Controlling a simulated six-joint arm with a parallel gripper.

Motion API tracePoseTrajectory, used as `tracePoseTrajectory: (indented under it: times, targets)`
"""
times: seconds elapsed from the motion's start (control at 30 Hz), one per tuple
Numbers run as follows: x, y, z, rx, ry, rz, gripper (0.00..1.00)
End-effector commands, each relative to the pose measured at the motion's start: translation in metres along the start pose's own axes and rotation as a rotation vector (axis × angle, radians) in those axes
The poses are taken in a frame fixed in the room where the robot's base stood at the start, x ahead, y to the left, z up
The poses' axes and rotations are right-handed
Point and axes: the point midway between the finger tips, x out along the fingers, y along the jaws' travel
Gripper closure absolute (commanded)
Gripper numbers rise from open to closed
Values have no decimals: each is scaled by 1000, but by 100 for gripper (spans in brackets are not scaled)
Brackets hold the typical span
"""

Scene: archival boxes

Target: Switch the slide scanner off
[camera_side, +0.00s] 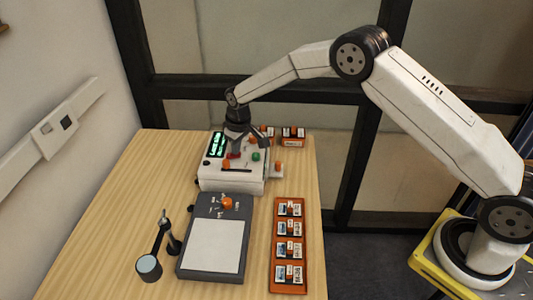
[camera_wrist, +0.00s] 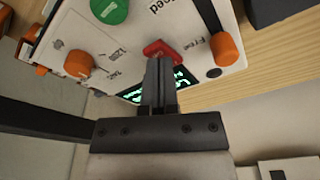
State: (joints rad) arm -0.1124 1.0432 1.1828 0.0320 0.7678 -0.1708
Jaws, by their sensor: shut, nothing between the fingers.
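The slide scanner (camera_side: 232,185) is a white box at the back of the table, with a lit green display (camera_side: 216,144), orange knobs and a green button (camera_side: 255,156) on top. In the wrist view a red switch (camera_wrist: 160,46) is on its panel, between two orange knobs (camera_wrist: 225,48), with the green button (camera_wrist: 110,8) nearby. The lit display (camera_wrist: 183,79) is partly hidden behind my fingers. My gripper (camera_wrist: 160,62) is shut and empty, its tips at the red switch. I cannot tell whether they touch it. In the side view my gripper (camera_side: 236,151) is over the scanner top.
A grey light pad (camera_side: 212,245) with a white panel and an orange knob lies in front of the scanner. An orange tray (camera_side: 288,208) of slides is to its right, and a magnifier on a stand (camera_side: 149,267) to its left. Small orange boxes (camera_side: 293,136) stand behind.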

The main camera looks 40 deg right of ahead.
Motion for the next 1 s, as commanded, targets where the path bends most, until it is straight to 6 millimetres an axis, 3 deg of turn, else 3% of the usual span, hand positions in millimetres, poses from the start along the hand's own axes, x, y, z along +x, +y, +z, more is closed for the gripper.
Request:
tracePoseTrajectory:
  times: [0.7, 1.0]
  targets:
    - [8, 0, 1, 0, 1, 0, 100]
    - [1, 0, 0, 0, 1, 0, 100]
